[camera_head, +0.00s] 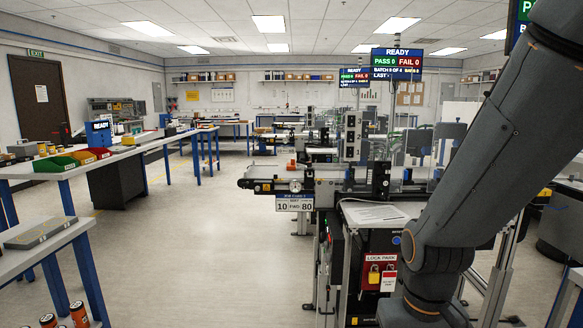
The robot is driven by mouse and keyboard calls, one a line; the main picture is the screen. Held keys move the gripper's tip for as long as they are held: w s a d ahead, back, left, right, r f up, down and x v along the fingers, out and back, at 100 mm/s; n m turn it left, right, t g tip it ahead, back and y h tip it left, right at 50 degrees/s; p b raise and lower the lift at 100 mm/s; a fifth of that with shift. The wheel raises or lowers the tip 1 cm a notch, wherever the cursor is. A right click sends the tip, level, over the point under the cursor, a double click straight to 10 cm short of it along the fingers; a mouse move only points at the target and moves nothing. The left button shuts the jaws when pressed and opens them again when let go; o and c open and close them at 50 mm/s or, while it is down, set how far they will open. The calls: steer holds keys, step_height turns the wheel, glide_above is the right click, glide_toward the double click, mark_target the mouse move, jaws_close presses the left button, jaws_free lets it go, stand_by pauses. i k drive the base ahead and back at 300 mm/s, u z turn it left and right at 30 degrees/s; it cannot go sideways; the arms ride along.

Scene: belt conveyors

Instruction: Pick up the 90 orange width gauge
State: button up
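A small orange object (291,164) stands on the belt conveyor (262,184) near its left end, in the middle of the head view. It is too small for me to read any number on it or to tell whether it is the 90 width gauge. My arm crosses the right side of the view. My gripper is out of view, so its opening and contents do not show.
A sign (295,203) reading 10 FWD 80 hangs on the conveyor's front. A cabinet with a LOCK PARK panel (381,275) stands close in front. A workbench (60,172) with coloured bins stands left. The floor between is clear.

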mark_target(290, 166)
steer(key=u, duration=0.4)
steer(key=k, duration=1)
steer(key=u, duration=1.2)
steer(key=i, duration=2.25)
steer(key=z, duration=0.55)
steer(key=i, duration=0.9)
steer(key=z, duration=0.85)
